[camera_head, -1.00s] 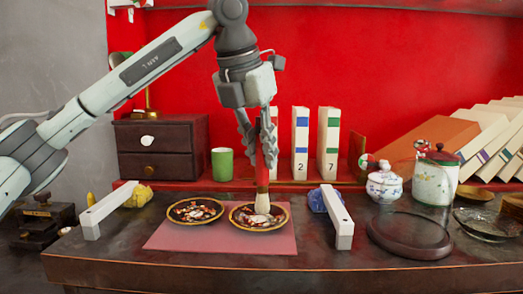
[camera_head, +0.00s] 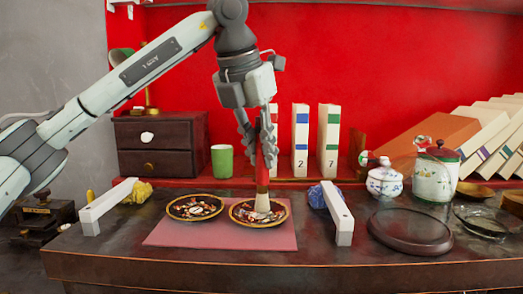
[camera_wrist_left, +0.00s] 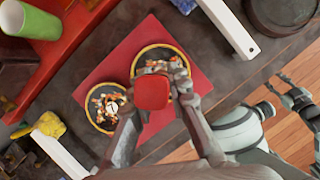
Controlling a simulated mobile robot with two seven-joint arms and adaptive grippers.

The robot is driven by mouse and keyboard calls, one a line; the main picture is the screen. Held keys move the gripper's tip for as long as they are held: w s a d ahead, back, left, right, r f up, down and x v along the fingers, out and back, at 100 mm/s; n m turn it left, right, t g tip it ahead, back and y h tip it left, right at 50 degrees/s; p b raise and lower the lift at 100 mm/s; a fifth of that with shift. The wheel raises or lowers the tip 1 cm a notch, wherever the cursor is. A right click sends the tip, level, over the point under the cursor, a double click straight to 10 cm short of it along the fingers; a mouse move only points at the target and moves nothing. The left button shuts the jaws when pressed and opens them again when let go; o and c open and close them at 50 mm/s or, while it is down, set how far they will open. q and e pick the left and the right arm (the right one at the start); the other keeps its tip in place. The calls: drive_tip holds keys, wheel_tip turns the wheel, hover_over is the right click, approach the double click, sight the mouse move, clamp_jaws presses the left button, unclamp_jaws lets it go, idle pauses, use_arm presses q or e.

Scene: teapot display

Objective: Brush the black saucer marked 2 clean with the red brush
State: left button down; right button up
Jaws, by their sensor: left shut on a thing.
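My left gripper (camera_head: 257,148) is shut on the red brush (camera_head: 263,176), which hangs upright with its pale bristles down in the right-hand saucer (camera_head: 240,215). That saucer is black with a gold rim and holds dark, red and white bits. A similar saucer (camera_head: 195,208) with bits lies to its left. In the left wrist view the red brush end (camera_wrist_left: 151,92) sits between my left fingers and hides part of the right-hand saucer (camera_wrist_left: 162,52).
Both saucers lie on a pink mat (camera_head: 170,238) on the dark table. White bars flank it, left (camera_head: 108,206) and right (camera_head: 338,215).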

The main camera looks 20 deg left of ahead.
use_arm(q)
drive_tip(key=shift+f+b, duration=0.45)
drive_tip(key=shift+f, duration=0.2)
